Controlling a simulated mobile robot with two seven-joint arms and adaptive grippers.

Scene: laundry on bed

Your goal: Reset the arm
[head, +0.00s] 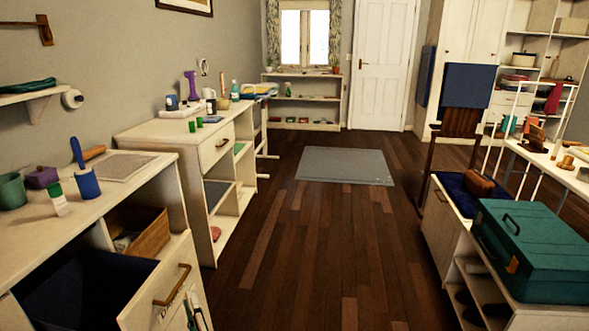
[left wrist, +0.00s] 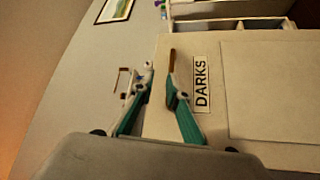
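My left gripper (left wrist: 160,82) shows in the left wrist view with its two teal-and-grey fingers apart and nothing between them. It faces a pale cabinet front that bears a DARKS label (left wrist: 201,83). In the head view, only small teal and white parts of my left gripper (head: 193,311) show at the bottom edge, in front of the pale pull-out bin front (head: 160,283). The rest of the left arm is out of the head view. My right gripper and right arm are not in view.
The open bin has a dark inside (head: 80,290) and a brown handle (head: 171,285). Cups and bottles stand on the counter (head: 85,215) at left. A green case (head: 535,250) sits on a low shelf unit at right. The wooden floor between is clear, with a grey mat (head: 345,166).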

